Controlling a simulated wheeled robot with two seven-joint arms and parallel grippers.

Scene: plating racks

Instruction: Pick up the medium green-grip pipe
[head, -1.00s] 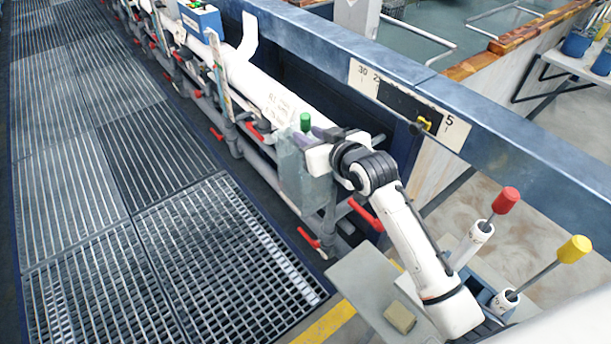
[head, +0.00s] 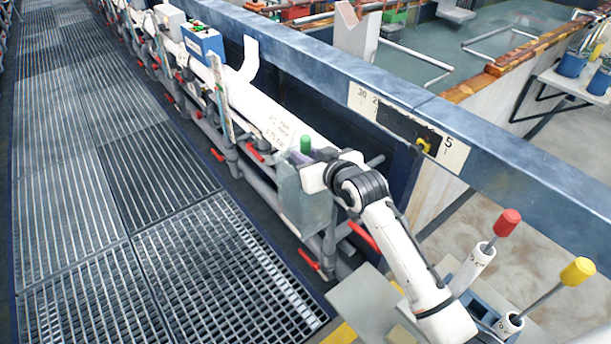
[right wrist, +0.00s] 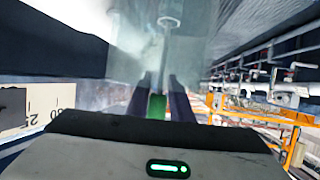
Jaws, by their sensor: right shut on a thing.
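The medium pipe's green grip (head: 306,144) shows as a small upright green cylinder above a grey box-like holder in the middle of the head view. My right gripper (head: 317,155) is shut on it. In the right wrist view the green grip (right wrist: 157,106) lies between the two dark fingers, with a pale shaft running away beyond it. How far the pipe sits in the grey holder (head: 304,203) is hidden. A red-grip pipe (head: 507,223) and a yellow-grip pipe (head: 578,271) stand tilted in white sleeves at the lower right. My left gripper is not in view.
A long blue beam (head: 300,65) runs behind my right arm, with a number board (head: 440,146) on it. Grey pipes with red valve handles (head: 362,236) lie below the holder. Grated floor (head: 90,200) fills the left.

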